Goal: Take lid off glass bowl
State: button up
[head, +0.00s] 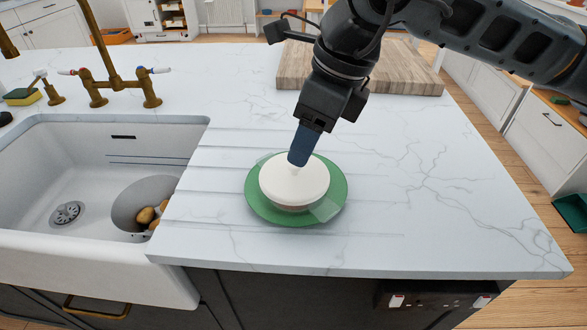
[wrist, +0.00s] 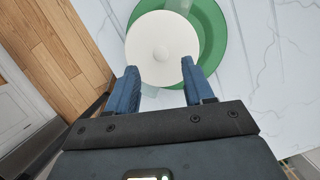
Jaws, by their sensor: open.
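My gripper (head: 301,158) points down at the lid from above. In the wrist view, the lid (wrist: 150,45) lies just beyond the fingertips of my gripper (wrist: 159,70), and the green plate (wrist: 212,30) shows around it. The fingers are apart with nothing held between them. Most of the bowl is hidden under the lid.
A white sink (head: 100,180) with a brass tap (head: 108,85) is at the left, holding a bowl with brown potato-like items (head: 147,215). A wooden board (head: 400,75) lies behind my arm. The marble counter right of the plate (head: 430,190) is clear up to its edge.

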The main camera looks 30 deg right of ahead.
aim_at(294, 170)
jog(key=shift+p+x, duration=0.6)
jog(key=shift+x, duration=1.8)
jog(key=shift+w, duration=0.1)
jog(key=shift+c, duration=0.4)
jog(key=shift+r, duration=0.1)
grip_shut()
